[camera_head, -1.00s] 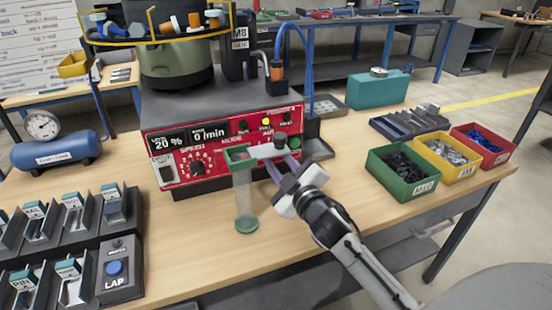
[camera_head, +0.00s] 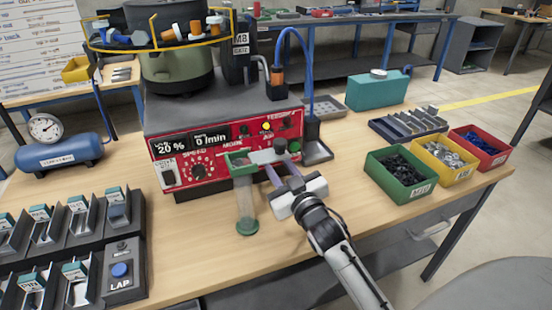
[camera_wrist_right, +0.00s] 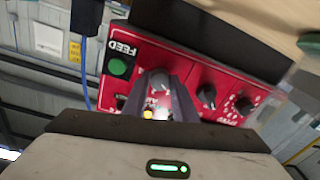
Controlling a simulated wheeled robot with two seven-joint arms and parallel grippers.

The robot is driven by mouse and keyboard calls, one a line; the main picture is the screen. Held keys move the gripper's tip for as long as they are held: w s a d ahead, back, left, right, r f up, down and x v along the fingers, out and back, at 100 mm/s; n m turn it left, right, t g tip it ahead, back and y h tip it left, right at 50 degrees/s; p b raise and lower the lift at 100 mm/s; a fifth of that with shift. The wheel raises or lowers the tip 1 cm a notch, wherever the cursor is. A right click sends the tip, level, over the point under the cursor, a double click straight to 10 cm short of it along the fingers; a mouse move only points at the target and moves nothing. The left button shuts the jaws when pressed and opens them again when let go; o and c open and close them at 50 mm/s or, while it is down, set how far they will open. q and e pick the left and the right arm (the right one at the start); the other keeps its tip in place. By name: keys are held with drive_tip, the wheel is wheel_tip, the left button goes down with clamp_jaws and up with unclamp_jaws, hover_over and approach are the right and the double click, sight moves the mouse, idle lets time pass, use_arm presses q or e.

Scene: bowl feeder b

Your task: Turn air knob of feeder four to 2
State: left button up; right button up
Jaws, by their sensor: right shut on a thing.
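The feeder control box has a red front panel (camera_head: 215,165) with two displays reading 20 % and 0 /min. A small round grey knob (camera_head: 280,146) sits at the panel's right part, beside the green FEED button (camera_wrist_right: 118,67). My right gripper (camera_head: 279,163) reaches it from the front, and its fingers are shut on this knob, which shows between the fingertips in the right wrist view (camera_wrist_right: 158,79). I take it for the air knob; its label is mostly hidden and its setting cannot be read. My left gripper is not in view.
A clear tube (camera_head: 245,205) with green ends stands close left of my right gripper. Green (camera_head: 402,181), yellow (camera_head: 446,165) and red (camera_head: 483,147) bins stand at the right. Grey racks and a LAP button box (camera_head: 122,283) stand at the left. The front table middle is clear.

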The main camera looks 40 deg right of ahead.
drive_tip(key=shift+a+f+m+h+p, duration=0.2)
drive_tip(key=shift+m+p, duration=0.95)
drive_tip(key=shift+m, duration=1.8)
drive_tip(key=shift+d+r+m+h+p, duration=0.1)
drive_tip(key=shift+m+h+p, duration=0.2)
drive_tip(key=shift+m+p, duration=1.75)
drive_tip(key=shift+m+b, duration=0.9)
drive_tip(key=shift+m, duration=0.2)
drive_tip(key=o, duration=1)
drive_tip(key=shift+o, duration=0.2)
drive_tip(key=p+v, duration=0.3)
drive_tip(key=v, duration=0.7)
